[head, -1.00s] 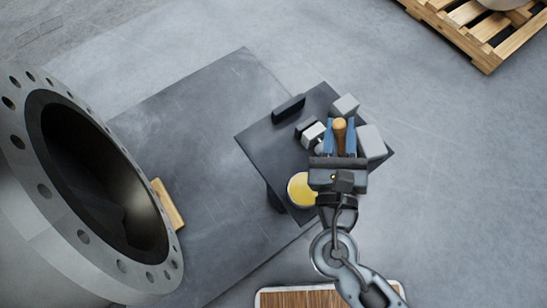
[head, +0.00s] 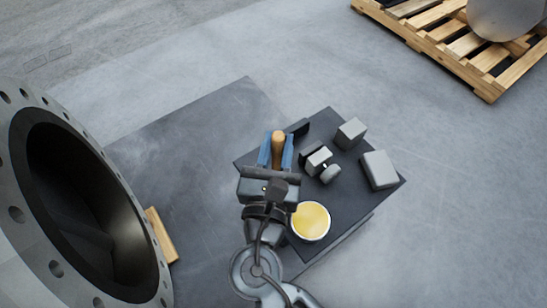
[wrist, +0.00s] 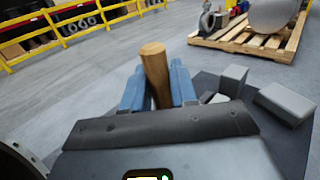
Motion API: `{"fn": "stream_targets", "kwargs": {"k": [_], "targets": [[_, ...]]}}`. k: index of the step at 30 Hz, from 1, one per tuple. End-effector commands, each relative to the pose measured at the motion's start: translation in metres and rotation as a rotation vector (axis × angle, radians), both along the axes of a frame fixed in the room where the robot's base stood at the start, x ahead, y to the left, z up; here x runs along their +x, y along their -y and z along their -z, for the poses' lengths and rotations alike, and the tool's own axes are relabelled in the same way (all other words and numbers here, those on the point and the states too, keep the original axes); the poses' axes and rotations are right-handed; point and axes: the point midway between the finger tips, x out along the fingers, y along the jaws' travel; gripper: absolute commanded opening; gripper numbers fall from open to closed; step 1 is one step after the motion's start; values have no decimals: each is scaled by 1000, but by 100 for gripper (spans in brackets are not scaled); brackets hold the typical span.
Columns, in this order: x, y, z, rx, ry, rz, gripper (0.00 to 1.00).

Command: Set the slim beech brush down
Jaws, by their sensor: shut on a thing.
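The slim beech brush shows as a light wooden handle (head: 278,146) between the blue fingers of my gripper (head: 276,150). In the wrist view the handle (wrist: 155,72) stands up between the two fingers (wrist: 157,88), slightly tilted. My gripper is shut on it. The brush's other end is hidden behind the gripper body. In the head view the gripper is over the left part of a small dark table (head: 352,195). I cannot tell the height of the brush above the tabletop.
The table holds a bowl of yellow stuff (head: 311,221), grey blocks (head: 350,133) (head: 380,169), a dark block (head: 299,128) and a grey-and-black fitting (head: 318,158). A large flanged pipe (head: 18,214) stands at left. A wooden pallet (head: 425,38) lies at upper right.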

Motion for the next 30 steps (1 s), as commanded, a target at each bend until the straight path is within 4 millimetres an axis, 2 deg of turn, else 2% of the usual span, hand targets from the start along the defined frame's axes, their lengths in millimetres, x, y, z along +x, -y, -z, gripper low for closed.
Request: {"fn": "stream_targets", "kwargs": {"k": [7, 15, 25, 26, 30], "targets": [[5, -8, 13, -1, -1, 1, 0], [5, -7, 46, -2, -1, 1, 0], [5, -7, 48, 0, 0, 1, 0], [5, -7, 48, 0, 0, 1, 28], [5, -7, 48, 0, 0, 1, 42]]}}
